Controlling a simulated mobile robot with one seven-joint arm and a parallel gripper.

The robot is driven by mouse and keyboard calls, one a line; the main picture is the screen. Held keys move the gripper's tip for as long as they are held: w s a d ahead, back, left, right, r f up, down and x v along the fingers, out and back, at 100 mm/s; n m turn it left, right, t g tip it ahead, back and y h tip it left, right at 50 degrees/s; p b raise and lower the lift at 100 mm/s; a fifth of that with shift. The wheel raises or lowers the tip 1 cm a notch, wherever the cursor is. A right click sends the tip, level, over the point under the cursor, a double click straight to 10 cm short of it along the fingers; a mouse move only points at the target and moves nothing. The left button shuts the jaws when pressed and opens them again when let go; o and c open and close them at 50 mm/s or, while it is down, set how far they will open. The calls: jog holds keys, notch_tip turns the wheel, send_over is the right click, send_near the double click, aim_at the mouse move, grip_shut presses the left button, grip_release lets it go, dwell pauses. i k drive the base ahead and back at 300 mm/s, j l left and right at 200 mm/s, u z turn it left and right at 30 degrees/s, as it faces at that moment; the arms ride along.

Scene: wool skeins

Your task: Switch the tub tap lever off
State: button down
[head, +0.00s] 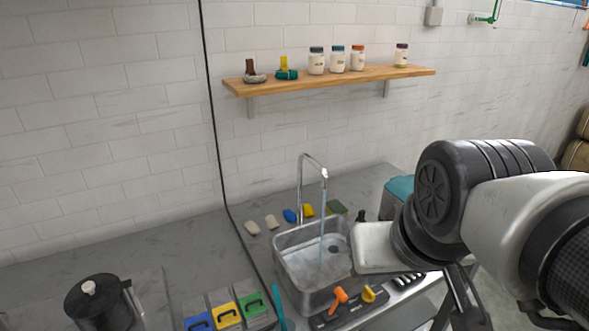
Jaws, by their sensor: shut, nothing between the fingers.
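A steel tub (285,262) is set at the front part of the grey counter. Its tall spout (299,188) arches over it, and a clear stream of water (322,232) runs down into the basin. At the tub's front edge a dark plate carries an orange lever (340,296) and a yellow lever (370,293). I cannot tell from the picture which of them serves this tap. My arm reaches in from the right, and its white part covers the tub's right rim. I cannot make out my fingertips; no contact with either lever shows.
Several small blocks, among them a blue one (290,215), lie behind the tub. Coloured clipped boxes (227,310) and a dark pot (97,302) stand to the left. A wooden shelf (330,80) with jars hangs above. Bare counter (130,252) lies at the left.

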aim_at(341, 296)
jog(key=i+l+z, duration=0.1)
jog(key=l, duration=0.25)
jog(key=i+l, duration=0.25)
jog(key=i+l+z, duration=0.15)
jog(key=l, duration=0.25)
